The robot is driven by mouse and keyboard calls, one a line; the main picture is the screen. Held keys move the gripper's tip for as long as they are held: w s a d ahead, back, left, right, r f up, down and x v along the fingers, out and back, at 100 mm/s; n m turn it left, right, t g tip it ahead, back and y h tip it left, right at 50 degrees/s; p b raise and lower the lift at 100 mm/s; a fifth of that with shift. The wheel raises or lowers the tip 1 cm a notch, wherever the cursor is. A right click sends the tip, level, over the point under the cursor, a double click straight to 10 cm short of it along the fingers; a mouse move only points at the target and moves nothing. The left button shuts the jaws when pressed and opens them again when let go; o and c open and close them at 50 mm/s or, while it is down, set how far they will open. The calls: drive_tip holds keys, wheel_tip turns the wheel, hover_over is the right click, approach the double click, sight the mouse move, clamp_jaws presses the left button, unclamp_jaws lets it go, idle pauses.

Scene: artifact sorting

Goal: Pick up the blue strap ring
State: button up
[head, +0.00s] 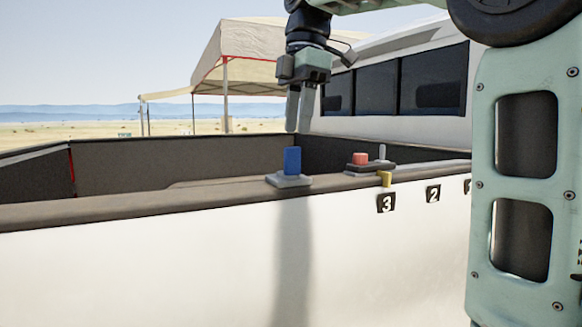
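A blue upright piece (292,160), which looks like the blue strap ring, stands on a small grey base (289,181) on the dark top rail of the white truck bed. From this side it looks like a solid block, and no hole shows. My gripper (298,129) hangs above it with its fingers pointing down. Two fingers show with a narrow gap between them and nothing held. The fingertips are a little above the blue piece and apart from it in the picture; the depth between them is hard to judge.
To the right on the rail, a red piece (360,158) and a thin pale peg (382,152) stand on a dark base. A yellow piece (386,178) hangs near number tag 3 (386,203). Tag 2 (433,193) is further right. The rail (130,208) left of the blue piece is clear.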

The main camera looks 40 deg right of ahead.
sight(293, 175)
drive_tip(key=shift+w+a+f+p, duration=0.15)
drive_tip(key=shift+f+p, duration=0.2)
drive_tip(key=shift+f, duration=0.8)
drive_tip(key=shift+a+f+p, duration=0.1)
drive_tip(key=shift+f+p, duration=0.25)
drive_tip(key=shift+f, duration=0.8)
drive_tip(key=shift+w+a+f+p, duration=0.15)
drive_tip(key=shift+f+p, duration=0.2)
drive_tip(key=shift+f, duration=0.8)
clamp_jaws()
